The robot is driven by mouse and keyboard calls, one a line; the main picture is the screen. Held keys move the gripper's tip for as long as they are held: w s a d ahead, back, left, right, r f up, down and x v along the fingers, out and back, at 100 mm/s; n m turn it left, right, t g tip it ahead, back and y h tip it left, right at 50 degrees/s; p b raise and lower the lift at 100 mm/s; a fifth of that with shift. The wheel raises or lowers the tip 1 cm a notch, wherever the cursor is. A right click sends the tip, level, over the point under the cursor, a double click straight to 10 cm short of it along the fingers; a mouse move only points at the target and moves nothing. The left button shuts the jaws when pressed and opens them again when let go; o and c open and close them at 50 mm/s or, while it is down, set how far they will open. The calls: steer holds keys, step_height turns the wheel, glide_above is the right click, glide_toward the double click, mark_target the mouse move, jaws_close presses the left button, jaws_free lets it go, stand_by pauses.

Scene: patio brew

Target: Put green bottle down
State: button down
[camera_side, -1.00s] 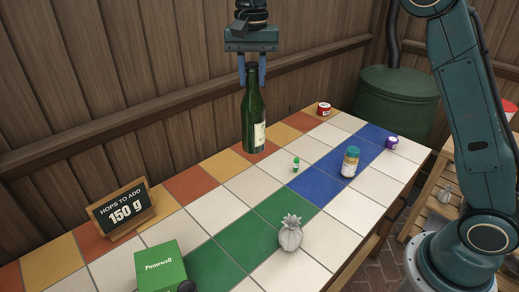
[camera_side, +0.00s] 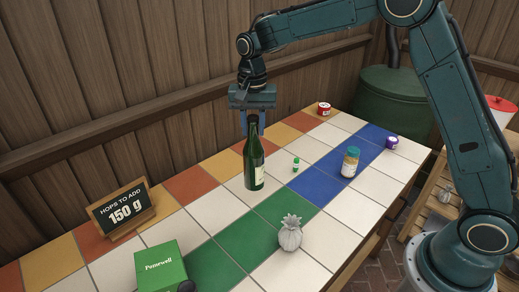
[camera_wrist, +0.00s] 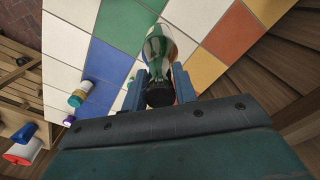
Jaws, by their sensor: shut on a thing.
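The green bottle (camera_side: 254,160) is dark glass with a pale label and stands upright over a white tile of the tiled table (camera_side: 222,203). My gripper (camera_side: 252,122) is shut on its neck from above. In the wrist view the bottle (camera_wrist: 157,48) points away between the two fingers, with its dark top (camera_wrist: 160,94) nearest. Its base looks at or very near the tile; I cannot tell whether it touches.
A small green-capped bottle (camera_side: 296,165) and a jar (camera_side: 350,162) stand to its right. A pineapple ornament (camera_side: 290,234), green box (camera_side: 160,266) and hops sign (camera_side: 123,210) are nearer. Red (camera_side: 324,108) and purple (camera_side: 391,143) tins sit farther back. Tiles around the bottle are clear.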

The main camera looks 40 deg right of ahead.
mark_target(253, 146)
steer(key=shift+f, duration=3.35)
steer(key=c, duration=1.1)
jaws_free()
step_height(253, 146, up, 12)
steer(key=shift+f, duration=0.1)
steer(key=shift+r, duration=0.25)
